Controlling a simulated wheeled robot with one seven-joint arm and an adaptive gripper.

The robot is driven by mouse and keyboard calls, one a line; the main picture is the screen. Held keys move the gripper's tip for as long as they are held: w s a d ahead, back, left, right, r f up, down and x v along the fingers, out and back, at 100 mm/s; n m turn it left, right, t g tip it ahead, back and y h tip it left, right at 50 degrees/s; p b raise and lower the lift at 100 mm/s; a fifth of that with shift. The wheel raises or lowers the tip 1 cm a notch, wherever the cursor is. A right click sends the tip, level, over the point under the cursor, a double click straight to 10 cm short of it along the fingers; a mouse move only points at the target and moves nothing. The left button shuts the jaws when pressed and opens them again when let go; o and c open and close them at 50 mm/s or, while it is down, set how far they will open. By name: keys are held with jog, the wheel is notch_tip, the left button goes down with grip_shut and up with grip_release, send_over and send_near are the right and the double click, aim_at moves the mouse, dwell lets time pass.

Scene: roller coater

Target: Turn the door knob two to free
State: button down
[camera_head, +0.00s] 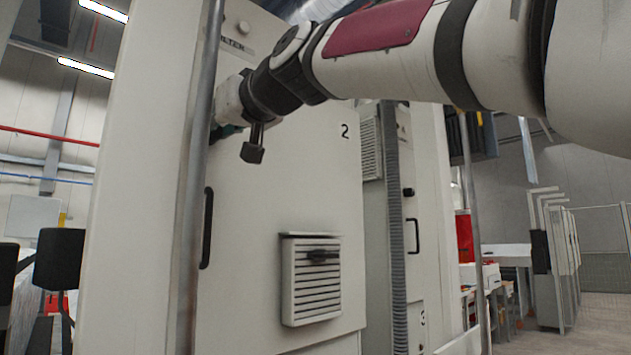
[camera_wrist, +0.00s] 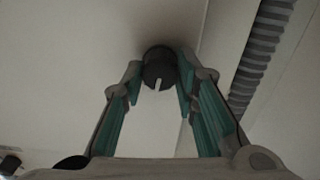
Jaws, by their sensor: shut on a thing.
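The door marked 2 (camera_head: 270,190) is a tall pale panel in the head view and looks closed. The door knob two (camera_wrist: 159,68) is a round dark knob with a pale pointer mark, at the top middle of the wrist view. The mark points nearly straight down in that view. My gripper (camera_wrist: 158,80) has its two green-lined fingers on either side of the knob and is shut on it. In the head view my gripper (camera_head: 218,128) is at the upper left of the door, and the knob is hidden behind my wrist.
A black door handle (camera_head: 207,228) is at the door's left edge. A louvred vent (camera_head: 312,280) sticks out low on the door. A grey metal pole (camera_head: 196,180) stands left of the door. A ribbed hose (camera_head: 394,200) runs down its right side.

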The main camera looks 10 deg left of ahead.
jog(key=m+p, duration=0.1)
jog(key=m, duration=0.3)
jog(key=shift+d+r+p, duration=0.1)
jog(key=shift+p, duration=0.2)
jog(key=m+p, duration=0.3)
jog(key=m, duration=0.5)
jog(key=shift+w+m, duration=0.1)
jog(key=shift+m, duration=0.2)
jog(key=shift+m+p, duration=0.8)
jog(key=shift+m, duration=0.9)
jog(key=shift+w+f, duration=0.1)
jog(key=shift+f, duration=0.1)
jog(key=c, duration=1.2)
grip_release()
jog(key=shift+c, duration=0.2)
jog(key=shift+d, duration=0.1)
